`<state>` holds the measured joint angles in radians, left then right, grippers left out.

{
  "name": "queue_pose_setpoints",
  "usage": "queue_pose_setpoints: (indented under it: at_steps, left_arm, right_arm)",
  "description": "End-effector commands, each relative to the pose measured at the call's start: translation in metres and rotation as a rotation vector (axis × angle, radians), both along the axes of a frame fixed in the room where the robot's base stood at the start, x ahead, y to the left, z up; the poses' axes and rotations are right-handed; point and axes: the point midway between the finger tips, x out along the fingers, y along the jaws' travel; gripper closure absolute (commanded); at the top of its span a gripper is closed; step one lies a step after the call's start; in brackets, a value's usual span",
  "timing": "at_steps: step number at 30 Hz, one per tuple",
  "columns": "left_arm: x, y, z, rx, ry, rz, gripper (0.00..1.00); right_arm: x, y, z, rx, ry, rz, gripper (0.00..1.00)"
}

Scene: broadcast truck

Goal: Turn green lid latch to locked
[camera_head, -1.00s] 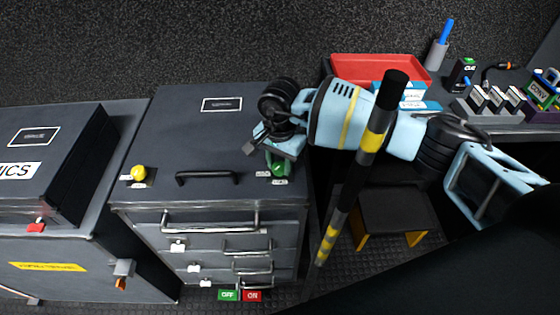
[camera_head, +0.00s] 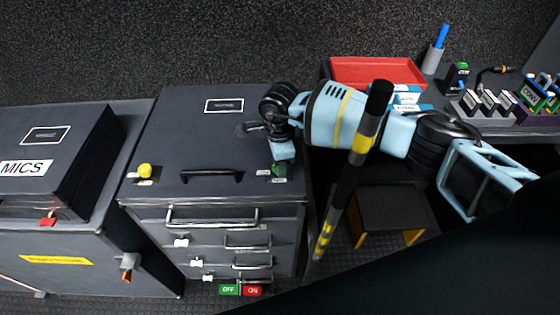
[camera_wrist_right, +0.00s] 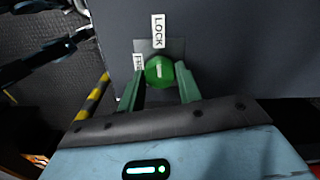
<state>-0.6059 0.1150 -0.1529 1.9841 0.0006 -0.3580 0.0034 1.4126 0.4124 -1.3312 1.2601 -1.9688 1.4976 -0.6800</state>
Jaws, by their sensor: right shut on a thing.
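The green latch (camera_wrist_right: 159,71) is a round knob with a short white mark on the dark lid. In the right wrist view the mark runs nearly up and down, in line with the LOCK label (camera_wrist_right: 158,31) above it. A second, partly hidden label (camera_wrist_right: 138,62) lies to the knob's left. My right gripper (camera_wrist_right: 161,77) has one finger on each side of the knob and is shut on it. In the head view the right gripper (camera_head: 281,164) points down at the lid's front right corner, where a little of the green latch (camera_head: 279,169) shows. My left gripper is out of view.
The dark cabinet lid has a black handle (camera_head: 211,173) and a yellow knob (camera_head: 145,170). Drawers with metal handles (camera_head: 212,223) are below. A MICS case (camera_head: 50,160) stands left. A black-and-yellow pole (camera_head: 350,170) crosses near my right forearm. A red tray (camera_head: 375,71) is behind.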

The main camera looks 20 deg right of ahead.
Motion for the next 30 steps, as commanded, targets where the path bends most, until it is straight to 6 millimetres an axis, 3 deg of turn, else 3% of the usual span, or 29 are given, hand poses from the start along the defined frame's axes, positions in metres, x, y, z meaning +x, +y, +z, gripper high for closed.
queue_pose_setpoints:
  at_steps: [20, 21, 26, 30]
  left_arm:
    - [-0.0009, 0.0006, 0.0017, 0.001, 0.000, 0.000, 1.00]
    - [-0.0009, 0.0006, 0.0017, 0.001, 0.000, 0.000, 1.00]
    - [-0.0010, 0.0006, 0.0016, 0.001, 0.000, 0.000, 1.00]
    - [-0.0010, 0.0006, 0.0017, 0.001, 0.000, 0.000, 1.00]
  right_arm:
    - [-0.0003, 0.0001, -0.0005, 0.000, 0.001, -0.063, 0.89]
    - [-0.0003, 0.0000, -0.0005, 0.000, 0.001, -0.063, 0.63]
    - [-0.0003, 0.0000, -0.0004, 0.000, 0.001, -0.062, 0.44]
    - [-0.0002, 0.0000, -0.0003, 0.000, 0.000, -0.061, 0.44]
